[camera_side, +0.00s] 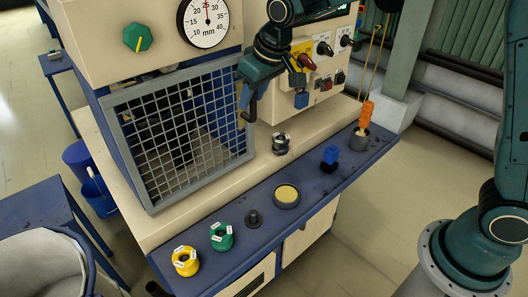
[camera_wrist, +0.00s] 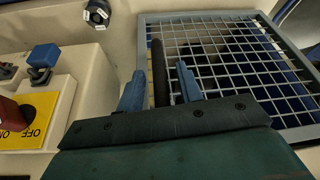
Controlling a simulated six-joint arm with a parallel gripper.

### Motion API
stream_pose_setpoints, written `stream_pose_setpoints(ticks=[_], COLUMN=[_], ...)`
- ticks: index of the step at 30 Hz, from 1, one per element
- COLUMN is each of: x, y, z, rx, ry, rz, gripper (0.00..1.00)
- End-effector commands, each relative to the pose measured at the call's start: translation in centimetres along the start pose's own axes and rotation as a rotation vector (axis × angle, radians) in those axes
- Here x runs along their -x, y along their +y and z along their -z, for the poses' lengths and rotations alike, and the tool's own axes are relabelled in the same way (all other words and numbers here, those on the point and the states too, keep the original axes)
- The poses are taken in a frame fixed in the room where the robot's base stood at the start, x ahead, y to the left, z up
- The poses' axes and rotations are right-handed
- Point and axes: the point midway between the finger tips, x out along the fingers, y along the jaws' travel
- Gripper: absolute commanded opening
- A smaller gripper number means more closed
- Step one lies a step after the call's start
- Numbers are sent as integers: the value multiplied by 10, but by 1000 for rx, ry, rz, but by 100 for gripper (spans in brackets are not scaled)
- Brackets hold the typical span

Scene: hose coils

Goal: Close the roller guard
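The roller guard (camera_side: 180,125) is a grey-framed wire mesh panel standing across the machine's opening in the side view. Its mesh also fills the right of the wrist view (camera_wrist: 235,65). I cannot tell how far it stands from shut. A dark bar-like handle (camera_wrist: 158,68) is at the guard's near frame edge. My gripper (camera_side: 248,98) is at the guard's right edge, its blue fingers pointing down. In the wrist view my gripper (camera_wrist: 158,82) is open, with the handle between its fingers and gaps showing beside it. The rollers behind the mesh are mostly hidden.
A control box with a red knob (camera_side: 307,62) and a blue padlock-like piece (camera_side: 301,99) is close right of my gripper. Yellow (camera_side: 185,262) and green (camera_side: 222,236) coils, a round tin (camera_side: 286,195) and an orange-handled tool (camera_side: 366,113) stand on the blue shelf.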

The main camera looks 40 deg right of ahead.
Motion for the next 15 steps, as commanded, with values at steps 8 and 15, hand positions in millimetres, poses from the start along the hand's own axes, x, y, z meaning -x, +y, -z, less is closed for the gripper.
stream_pose_setpoints(ticks=[8,15], x=[1,15], y=[-1,-1], z=[-1,0], rx=[0,0], ry=[-2,0], rz=[1,1], gripper=[36,36])
